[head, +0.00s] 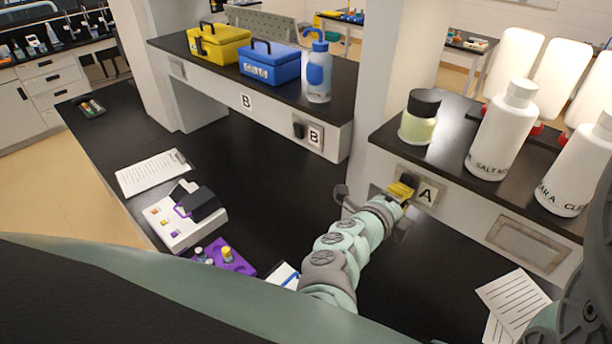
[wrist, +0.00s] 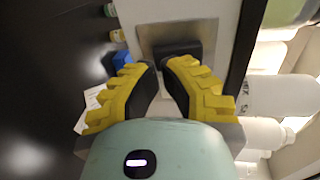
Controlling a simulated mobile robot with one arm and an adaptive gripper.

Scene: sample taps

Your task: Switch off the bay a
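The bay A switch is a dark knob (head: 409,179) on a metal plate, beside the label A (head: 427,194) on the front of the right shelf. My gripper (head: 403,192), with yellow ridged fingers, is at this knob. In the wrist view, the dark knob (wrist: 184,50) lies just beyond the fingertips of my gripper (wrist: 161,64), in front of its metal plate (wrist: 205,32). The tips are close together, with a gap that widens towards the palm. I cannot tell whether the tips touch the knob or each other. The fingers hide part of the knob.
A second dark knob (head: 298,130) sits by label B (head: 314,136). White bottles (head: 503,132) and a jar (head: 420,118) stand on the shelf above bay A. A clipboard (head: 152,172), a white device (head: 180,226) and a purple rack (head: 232,261) lie on the bench. The middle bench is clear.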

